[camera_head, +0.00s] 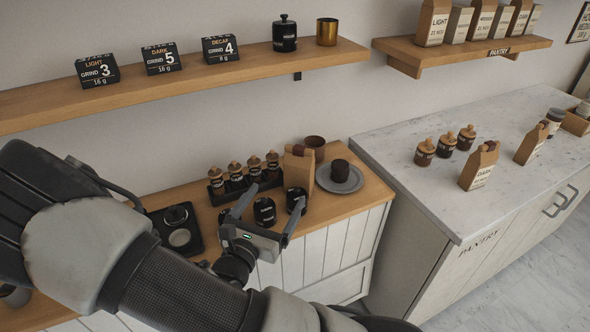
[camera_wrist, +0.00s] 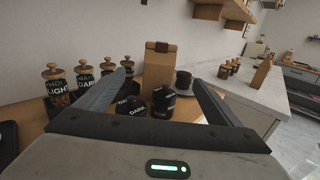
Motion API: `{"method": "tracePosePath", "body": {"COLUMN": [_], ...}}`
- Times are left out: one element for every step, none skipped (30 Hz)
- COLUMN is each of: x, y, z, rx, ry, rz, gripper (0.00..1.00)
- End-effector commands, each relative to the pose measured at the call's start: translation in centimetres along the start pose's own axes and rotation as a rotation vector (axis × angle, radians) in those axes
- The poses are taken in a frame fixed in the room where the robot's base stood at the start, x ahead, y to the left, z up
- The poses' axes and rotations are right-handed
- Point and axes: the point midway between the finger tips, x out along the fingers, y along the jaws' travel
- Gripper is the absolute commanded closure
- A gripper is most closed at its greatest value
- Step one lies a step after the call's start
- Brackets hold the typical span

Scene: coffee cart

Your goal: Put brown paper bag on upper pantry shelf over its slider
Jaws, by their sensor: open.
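A brown paper bag (camera_head: 300,170) with a dark clip on top stands upright on the wooden counter, behind dark lidded jars. In the wrist view the bag (camera_wrist: 158,68) stands ahead between my fingers, with the jars in front of its base. My gripper (camera_head: 268,208) is open and empty over the counter's front part, apart from the bag. The upper pantry shelf (camera_head: 420,60) is at the top right, marked PANTRY, with a row of labelled bags on it. I cannot make out a slider there.
Dark jars (camera_head: 264,211) stand close to my fingers. A grey plate (camera_head: 352,183) with a dark cup is right of the bag. A rack of stoppered jars (camera_head: 234,178) is left. The marble counter (camera_head: 400,190) holds bags (camera_head: 480,168) and jars. A wooden shelf (camera_head: 180,85) runs above.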

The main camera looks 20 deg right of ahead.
Motion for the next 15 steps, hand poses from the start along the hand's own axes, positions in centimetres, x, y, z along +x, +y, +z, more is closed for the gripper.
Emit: {"method": "tracePosePath", "body": {"x": [0.1, 0.2, 0.6, 1.0, 1.5, 2.3, 2.9, 3.6, 4.5, 5.2, 5.8, 6.7, 7.4, 8.0, 8.8], "y": [0.3, 0.4, 0.5, 0.5, 0.5, 0.4, 0.4, 0.4, 0.4, 0.4, 0.5, 0.5, 0.4, 0.5, 0.5], "z": [-0.1, -0.2, -0.2, -0.2, -0.2, -0.1, -0.1, -0.1, -0.1, -0.1, -0.1, -0.1, -0.1, -0.1, -0.1], "rx": [-0.014, -0.019, -0.021, -0.022, -0.022, -0.021, -0.021, -0.021, -0.021, -0.022, -0.02, -0.02, -0.02, -0.02, -0.021], "ry": [-0.006, -0.007, -0.008, -0.008, -0.008, -0.009, -0.009, -0.008, -0.008, -0.008, -0.009, -0.007, -0.007, -0.008, -0.007], "rz": [0.017, 0.023, 0.026, 0.026, 0.025, 0.023, 0.023, 0.022, 0.021, 0.022, 0.021, 0.021, 0.021, 0.022, 0.022], "gripper": [0.12, 0.12, 0.12, 0.12, 0.12, 0.12, 0.12, 0.12, 0.12, 0.12, 0.12, 0.12, 0.12, 0.12, 0.12]}}
